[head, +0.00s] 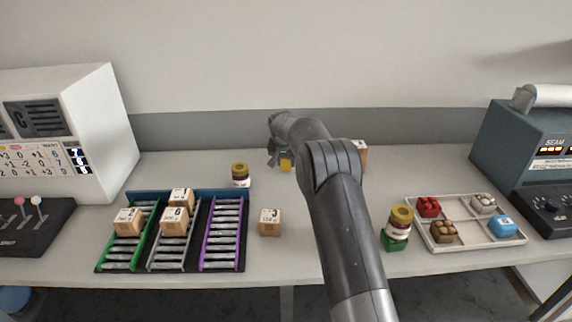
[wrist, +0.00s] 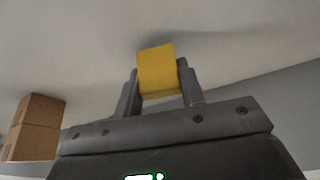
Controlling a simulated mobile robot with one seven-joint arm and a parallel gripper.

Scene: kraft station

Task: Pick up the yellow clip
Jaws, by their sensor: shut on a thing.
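The yellow clip (wrist: 157,72) is a small yellow block in the wrist view, between the two fingers of my gripper (wrist: 160,88). My gripper is shut on it. I cannot tell from these frames how high the clip is above the table.
A rack (head: 246,245) with green, grey and purple lanes holds several boxes at left. A loose box (head: 270,222) stands right of it. A yellow-topped roll stack (head: 240,175) stands behind. Another stack (head: 398,226) and a white tray (head: 464,242) are at right.

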